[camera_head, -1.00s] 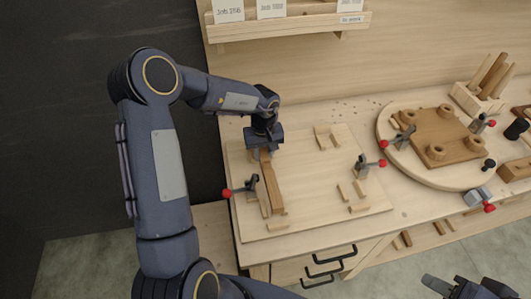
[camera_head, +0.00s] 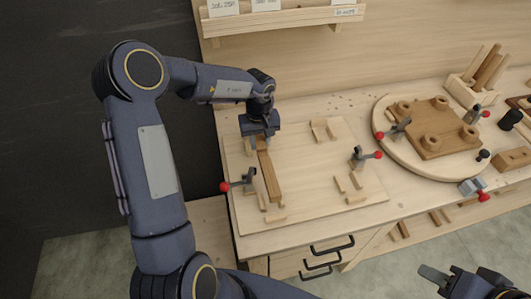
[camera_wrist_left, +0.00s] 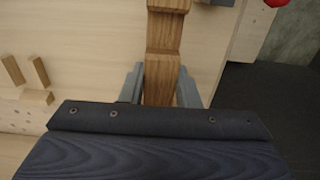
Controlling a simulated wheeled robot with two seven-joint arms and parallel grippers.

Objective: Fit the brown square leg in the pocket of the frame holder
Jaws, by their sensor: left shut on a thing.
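The brown square leg (camera_head: 269,178) lies lengthwise along the left side of the frame holder (camera_head: 312,182), a pale board with small wooden blocks and clamps. The near end of the leg is close to the small blocks at the board's front left. My left gripper (camera_head: 261,142) is over the far end of the leg. In the left wrist view the leg (camera_wrist_left: 162,75) runs between the two fingers, which are shut on it. I cannot tell whether the leg is fully seated in the pocket. My right gripper (camera_head: 437,278) is at the bottom right, partly cut off, away from the board.
A red-tipped clamp (camera_head: 240,182) stands just left of the leg, and another (camera_head: 364,156) at the board's right. A round board (camera_head: 391,152) with a brown seat (camera_head: 440,132) stands at right. A peg rack (camera_head: 470,90) is behind it. The board's middle is clear.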

